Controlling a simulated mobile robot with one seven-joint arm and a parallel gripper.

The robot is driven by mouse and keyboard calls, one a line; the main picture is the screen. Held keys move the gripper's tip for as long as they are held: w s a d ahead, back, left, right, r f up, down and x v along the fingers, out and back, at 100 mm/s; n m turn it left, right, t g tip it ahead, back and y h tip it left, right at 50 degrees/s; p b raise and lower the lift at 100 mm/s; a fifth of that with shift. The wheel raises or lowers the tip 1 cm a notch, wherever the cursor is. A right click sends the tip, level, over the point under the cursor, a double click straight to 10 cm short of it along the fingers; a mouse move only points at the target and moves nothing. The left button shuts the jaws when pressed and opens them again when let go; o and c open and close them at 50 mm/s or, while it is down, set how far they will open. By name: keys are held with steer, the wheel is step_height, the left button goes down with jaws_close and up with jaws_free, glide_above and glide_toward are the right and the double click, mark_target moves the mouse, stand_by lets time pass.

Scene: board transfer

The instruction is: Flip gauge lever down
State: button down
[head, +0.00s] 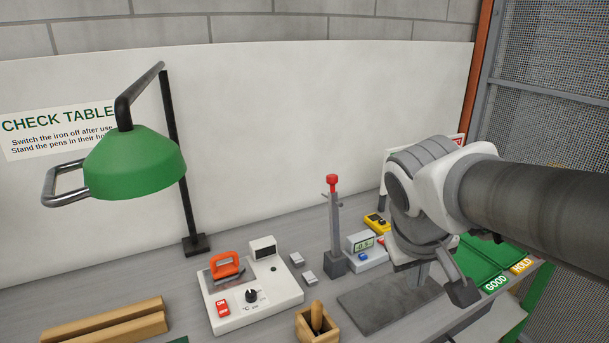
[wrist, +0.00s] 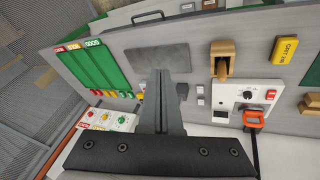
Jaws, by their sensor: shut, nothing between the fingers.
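The gauge (head: 336,230) is a grey upright post on a dark block, standing near the back of the table in the head view. Its red-tipped lever (head: 333,183) points up at the top of the post. A small box with a digital readout (head: 364,246) stands just right of the post. My gripper (head: 462,288) is shut and empty, to the right of the gauge and apart from it, over the grey mat's right side. In the wrist view my gripper (wrist: 161,75) points toward the table and hides part of it. The lever cannot be made out there.
A white iron station (head: 285,294) with an orange-handled iron stands left of the gauge. A wooden pen holder (head: 306,326) is at the front. Green GOOD and HOLD trays (head: 480,268) lie right. A dark grey mat (head: 365,308) lies bare in front. A green lamp (head: 135,165) overhangs the left.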

steer(key=w+a+n+t+h+p, duration=0.2)
steer(key=w+n+h, duration=0.3)
steer(key=w, duration=1.5)
steer(key=w+a+f+n+t+h, duration=0.1)
steer(key=w+a+t, duration=0.3)
steer(key=a, duration=0.5)
steer(key=w+a+f+n+t+h, duration=0.1)
steer(key=w+a+n+t, duration=0.3)
steer(key=w+a, duration=0.4)
steer(key=shift+w+a+f+n+p, duration=0.3)
steer(key=shift+w+a+f+p, duration=0.1)
steer(key=shift+w+f, duration=0.3)
steer(key=shift+w+d, duration=0.1)
